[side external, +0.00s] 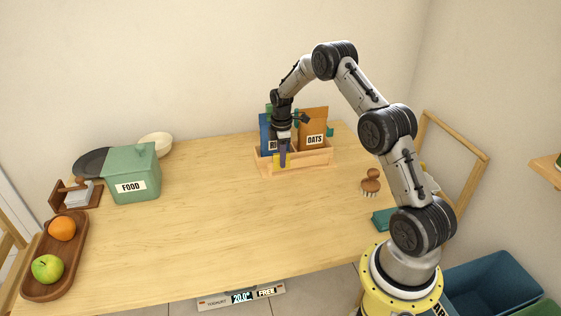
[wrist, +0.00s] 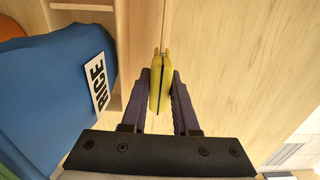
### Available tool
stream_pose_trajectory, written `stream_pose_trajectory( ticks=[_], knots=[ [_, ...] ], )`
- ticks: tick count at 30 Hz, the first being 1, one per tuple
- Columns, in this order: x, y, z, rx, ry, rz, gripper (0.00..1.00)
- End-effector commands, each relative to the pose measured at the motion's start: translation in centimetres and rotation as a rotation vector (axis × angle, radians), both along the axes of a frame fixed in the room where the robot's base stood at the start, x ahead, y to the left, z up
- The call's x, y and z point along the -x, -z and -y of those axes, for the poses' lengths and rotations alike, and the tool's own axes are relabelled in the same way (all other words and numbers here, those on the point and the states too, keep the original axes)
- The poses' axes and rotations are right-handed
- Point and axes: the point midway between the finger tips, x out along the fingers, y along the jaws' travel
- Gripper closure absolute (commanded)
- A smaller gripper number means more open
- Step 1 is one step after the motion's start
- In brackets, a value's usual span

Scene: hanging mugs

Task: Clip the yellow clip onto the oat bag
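The yellow clip (wrist: 160,84) is between the purple fingers of my gripper (wrist: 159,88) in the wrist view, with both fingers against its sides. In the side external view my gripper (side external: 282,157) points down at the front left of the wooden holder, with the yellow clip (side external: 276,158) partly hidden at its fingertips. The oat bag (side external: 314,125) is orange-brown with a white OATS label and stands upright in the holder, to the right of my gripper. The clip is apart from it.
The wooden holder (side external: 318,160) also holds a blue rice bag (wrist: 50,75), close to the left of my gripper in the wrist view. A green food box (side external: 133,172), a fruit tray (side external: 40,284) and a brush (side external: 371,180) stand elsewhere. The middle of the table (side external: 210,220) is clear.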

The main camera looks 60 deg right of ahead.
Motion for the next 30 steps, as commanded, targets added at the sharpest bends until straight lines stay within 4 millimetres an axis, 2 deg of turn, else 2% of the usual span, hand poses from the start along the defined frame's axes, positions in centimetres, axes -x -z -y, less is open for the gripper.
stream_pose_trajectory(
  ticks=[1, 4, 14, 30],
  knots=[
    [0.0, 0.0, 0.0, 0.000, 0.000, 0.000, 0.82],
    [0.0, 0.0, 0.0, 0.000, 0.000, 0.000, 1.00],
    [0.0, -0.4, 0.0, 0.001, 0.000, 0.001, 1.00],
    [0.0, -3.9, 0.0, 0.001, 0.000, 0.001, 1.00]
  ],
)
